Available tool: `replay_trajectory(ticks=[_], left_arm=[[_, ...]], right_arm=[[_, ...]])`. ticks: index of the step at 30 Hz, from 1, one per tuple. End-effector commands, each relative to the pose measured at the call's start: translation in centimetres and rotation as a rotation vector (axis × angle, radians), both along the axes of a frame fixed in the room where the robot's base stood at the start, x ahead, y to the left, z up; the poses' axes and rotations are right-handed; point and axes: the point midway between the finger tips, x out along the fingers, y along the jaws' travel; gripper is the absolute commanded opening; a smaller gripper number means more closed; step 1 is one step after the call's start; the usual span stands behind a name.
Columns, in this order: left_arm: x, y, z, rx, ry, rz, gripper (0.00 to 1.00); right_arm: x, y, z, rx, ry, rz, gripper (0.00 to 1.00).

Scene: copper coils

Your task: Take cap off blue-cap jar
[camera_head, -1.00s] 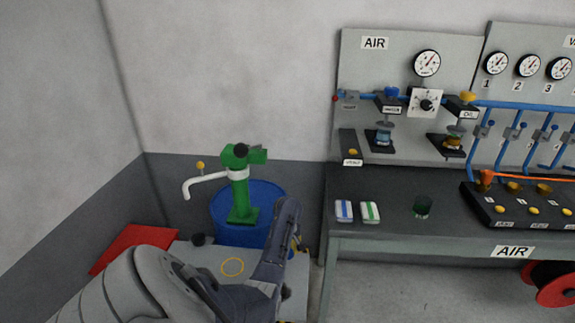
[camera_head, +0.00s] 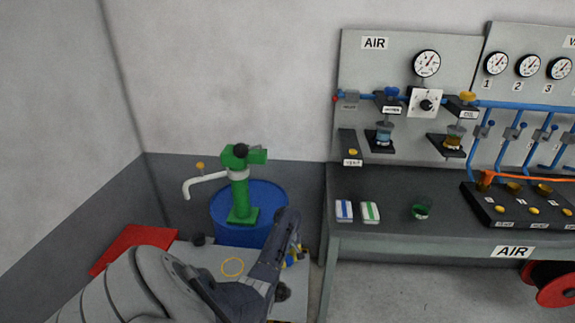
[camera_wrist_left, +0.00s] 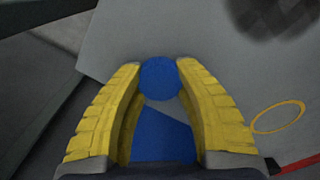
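In the left wrist view a round blue cap (camera_wrist_left: 160,78) sits between the tips of my yellow-fingered left gripper (camera_wrist_left: 161,72). Both tips meet the cap's sides, so the gripper looks shut on it. A larger flat blue patch (camera_wrist_left: 160,136) shows below the cap between the fingers; I cannot tell what it belongs to. In the head view my left gripper (camera_head: 296,256) is mostly hidden behind my forearm, with only bits of yellow and blue showing beside it. The jar's body cannot be made out. My right gripper is not in view.
A grey surface with a yellow ring (camera_head: 232,267) lies under my left arm. A blue barrel (camera_head: 268,204) with a green pump (camera_head: 240,190) stands behind it. The dark bench (camera_head: 390,185) to the right holds two small boxes and a green cup (camera_head: 421,209).

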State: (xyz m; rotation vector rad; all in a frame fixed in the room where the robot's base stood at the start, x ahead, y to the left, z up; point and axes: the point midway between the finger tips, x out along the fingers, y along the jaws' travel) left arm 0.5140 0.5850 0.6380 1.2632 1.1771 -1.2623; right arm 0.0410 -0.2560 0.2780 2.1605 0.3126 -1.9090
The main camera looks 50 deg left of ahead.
Motion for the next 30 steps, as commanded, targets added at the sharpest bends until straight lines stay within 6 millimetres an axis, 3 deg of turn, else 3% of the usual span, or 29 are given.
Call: replay_trajectory(ticks=[1, 5, 17, 30], left_arm=[[0.0, 0.0, 0.0, 0.0, 0.0, 0.0, 0.38], [0.0, 0.0, 0.0, 0.0, 0.0, 0.0, 0.53], [0.1, 0.0, 0.7, 0.0, -0.001, 0.001, 0.54], [0.1, -0.1, 7.6, -0.001, -0.004, 0.001, 0.54]], right_arm=[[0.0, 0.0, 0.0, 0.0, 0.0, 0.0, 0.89], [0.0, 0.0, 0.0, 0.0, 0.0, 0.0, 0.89], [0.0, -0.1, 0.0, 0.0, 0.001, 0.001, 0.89], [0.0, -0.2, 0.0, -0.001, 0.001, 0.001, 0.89]])
